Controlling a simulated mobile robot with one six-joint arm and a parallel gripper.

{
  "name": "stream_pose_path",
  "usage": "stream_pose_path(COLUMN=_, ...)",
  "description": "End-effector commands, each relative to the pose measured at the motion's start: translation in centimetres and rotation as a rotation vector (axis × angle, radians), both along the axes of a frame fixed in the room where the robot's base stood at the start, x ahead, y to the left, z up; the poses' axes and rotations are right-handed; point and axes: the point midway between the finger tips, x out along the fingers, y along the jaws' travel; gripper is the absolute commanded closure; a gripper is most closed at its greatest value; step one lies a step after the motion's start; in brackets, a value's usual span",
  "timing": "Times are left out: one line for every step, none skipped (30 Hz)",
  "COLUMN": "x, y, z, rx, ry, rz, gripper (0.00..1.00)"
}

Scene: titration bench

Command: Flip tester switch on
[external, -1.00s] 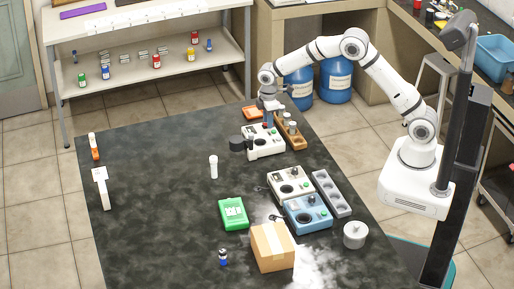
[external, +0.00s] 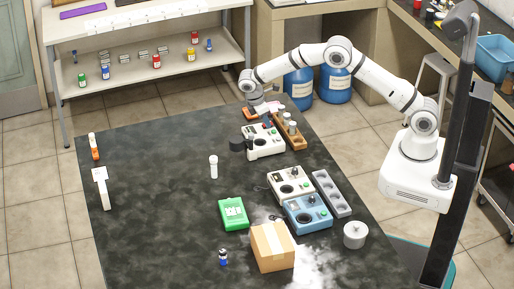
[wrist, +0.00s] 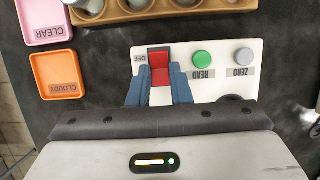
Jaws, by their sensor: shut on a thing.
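The white tester (external: 264,150) stands on the dark table in the external view, and part of its panel (wrist: 218,70) shows in the wrist view. Its red switch (wrist: 159,66) sits in a dark slot beside an OFF label, left of a green button and a grey button. My gripper (wrist: 162,88) has its two blue fingers at either side of the switch and is shut on it. The fingers cover the switch's lower end. In the external view, my gripper (external: 266,121) reaches down at the tester's back edge.
A wooden rack (external: 291,131) with vials stands close right of the tester. Pink CLEAR (wrist: 46,20) and orange CLOUDY (wrist: 57,74) trays lie beside it. A white and a blue device (external: 308,214), a green box and a cardboard box (external: 272,250) stand nearer. The table's left half is mostly clear.

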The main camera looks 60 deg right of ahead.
Motion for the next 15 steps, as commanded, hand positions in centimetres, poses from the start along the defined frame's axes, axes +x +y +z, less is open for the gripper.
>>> stream_pose_path(x=0.14, y=0.15, z=0.04, rx=-0.015, ry=0.014, rz=0.001, gripper=1.00)
stream_pose_path(x=0.14, y=0.17, z=0.05, rx=-0.024, ry=0.023, rz=0.001, gripper=1.00)
stream_pose_path(x=0.18, y=0.18, z=0.05, rx=-0.032, ry=0.028, rz=0.001, gripper=1.00)
stream_pose_path(x=0.17, y=0.18, z=0.01, rx=-0.038, ry=0.034, rz=0.000, gripper=1.00)
stream_pose_path(x=0.15, y=0.18, z=-0.02, rx=-0.042, ry=0.037, rz=0.000, gripper=1.00)
stream_pose_path(x=0.15, y=0.18, z=-0.04, rx=-0.044, ry=0.039, rz=0.000, gripper=1.00)
stream_pose_path(x=0.16, y=0.18, z=-0.04, rx=-0.045, ry=0.040, rz=0.000, gripper=1.00)
stream_pose_path(x=0.16, y=0.17, z=-0.05, rx=-0.045, ry=0.041, rz=0.000, gripper=1.00)
stream_pose_path(x=0.15, y=0.17, z=-0.05, rx=-0.045, ry=0.040, rz=-0.001, gripper=1.00)
stream_pose_path(x=0.15, y=0.17, z=-0.05, rx=-0.045, ry=0.040, rz=-0.001, gripper=1.00)
stream_pose_path(x=0.15, y=0.17, z=-0.05, rx=-0.045, ry=0.040, rz=0.000, gripper=1.00)
stream_pose_path(x=0.15, y=0.17, z=-0.05, rx=-0.045, ry=0.040, rz=0.000, gripper=1.00)
stream_pose_path(x=0.15, y=0.17, z=-0.05, rx=-0.043, ry=0.040, rz=0.000, gripper=1.00)
stream_pose_path(x=0.15, y=0.16, z=-0.05, rx=-0.043, ry=0.040, rz=0.000, gripper=1.00)
stream_pose_path(x=0.15, y=0.16, z=-0.05, rx=-0.043, ry=0.040, rz=0.000, gripper=0.79)
